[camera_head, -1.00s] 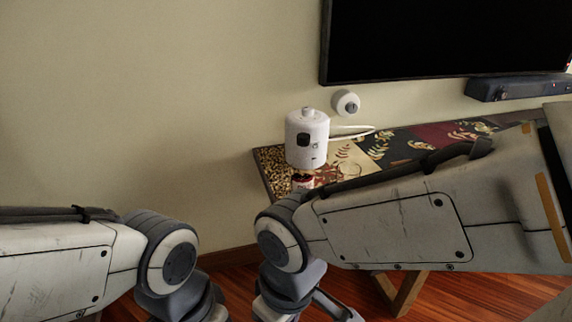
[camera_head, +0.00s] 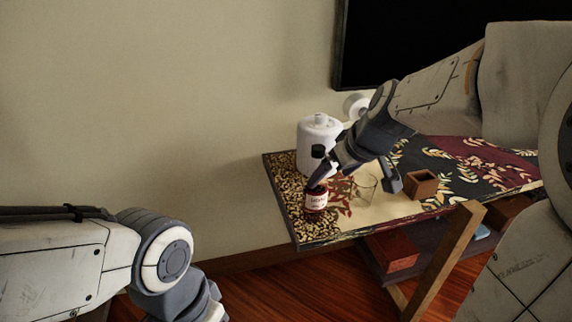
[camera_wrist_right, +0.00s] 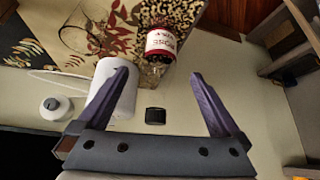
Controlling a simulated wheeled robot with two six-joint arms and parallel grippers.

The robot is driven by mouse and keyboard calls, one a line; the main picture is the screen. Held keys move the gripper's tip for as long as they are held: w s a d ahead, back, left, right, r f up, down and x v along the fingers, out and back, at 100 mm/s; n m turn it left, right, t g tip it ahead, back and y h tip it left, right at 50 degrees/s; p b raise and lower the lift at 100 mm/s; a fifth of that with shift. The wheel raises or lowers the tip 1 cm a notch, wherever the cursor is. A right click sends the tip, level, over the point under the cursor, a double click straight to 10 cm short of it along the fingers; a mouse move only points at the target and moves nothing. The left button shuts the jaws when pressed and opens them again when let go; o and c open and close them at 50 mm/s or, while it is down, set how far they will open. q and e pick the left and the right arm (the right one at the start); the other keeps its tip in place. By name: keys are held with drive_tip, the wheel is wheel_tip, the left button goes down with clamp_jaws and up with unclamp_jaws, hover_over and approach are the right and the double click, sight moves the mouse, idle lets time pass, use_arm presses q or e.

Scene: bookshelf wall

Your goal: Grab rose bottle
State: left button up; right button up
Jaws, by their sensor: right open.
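My right gripper (camera_head: 353,182) is open and empty, over the table; one finger overlaps the bottle's top in the head view.
A white canister (camera_head: 312,133) stands behind the bottle. A clear glass (camera_head: 365,187) and a small brown wooden box (camera_head: 421,184) stand to its right. The patterned table (camera_head: 460,185) has a lower shelf. A dark screen (camera_head: 450,40) hangs on the wall.

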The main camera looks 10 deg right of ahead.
sight(317, 188)
drive_tip(key=b+x, duration=0.2)
drive_tip(key=x, duration=0.7)
drive_tip(key=shift+w+f, duration=0.25)
drive_tip(key=shift+r, duration=0.15)
clamp_jaws()
